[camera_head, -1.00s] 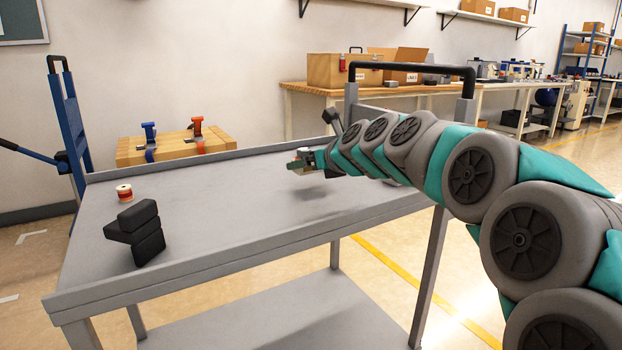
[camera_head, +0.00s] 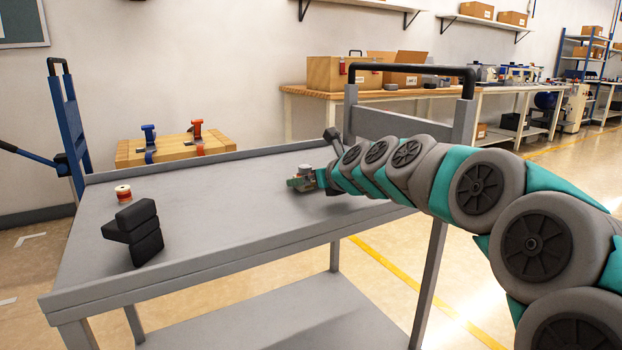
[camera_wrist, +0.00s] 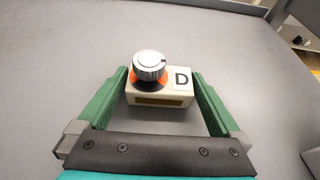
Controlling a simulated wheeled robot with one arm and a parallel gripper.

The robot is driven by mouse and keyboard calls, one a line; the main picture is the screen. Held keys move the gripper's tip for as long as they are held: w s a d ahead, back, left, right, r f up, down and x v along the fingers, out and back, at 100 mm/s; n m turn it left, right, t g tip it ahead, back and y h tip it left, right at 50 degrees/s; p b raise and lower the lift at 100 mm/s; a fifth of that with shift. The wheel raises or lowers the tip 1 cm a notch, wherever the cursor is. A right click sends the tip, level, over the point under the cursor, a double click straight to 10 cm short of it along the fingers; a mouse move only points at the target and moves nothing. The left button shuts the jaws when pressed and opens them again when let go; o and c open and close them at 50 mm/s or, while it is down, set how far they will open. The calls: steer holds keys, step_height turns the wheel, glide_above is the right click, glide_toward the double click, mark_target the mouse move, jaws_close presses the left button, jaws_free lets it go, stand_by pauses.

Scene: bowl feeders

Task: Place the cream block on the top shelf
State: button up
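The cream block (camera_wrist: 159,100) has a silver knob, an orange and black collar and a "D" label. In the wrist view it sits between the two green fingers of my gripper (camera_wrist: 161,84), which lie close along its sides. In the head view my gripper (camera_head: 303,182) is low over the right part of the grey cart's top shelf (camera_head: 230,190). The silver knob shows there, but the fingers hide most of the block. I cannot tell whether its underside touches the shelf.
A black block-shaped object (camera_head: 140,232) and a red and cream spool (camera_head: 124,194) stand on the left of the top shelf. The middle of the shelf is clear. The shelf has a raised rim, and a black-gripped handle (camera_head: 412,70) rises at its right end.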

steer(key=shift+s+d+r, duration=0.1)
steer(key=shift+r, duration=0.2)
steer(key=p+v, duration=0.1)
steer(key=v, duration=1)
steer(key=shift+s+d+r, duration=0.15)
steer(key=shift+s, duration=0.1)
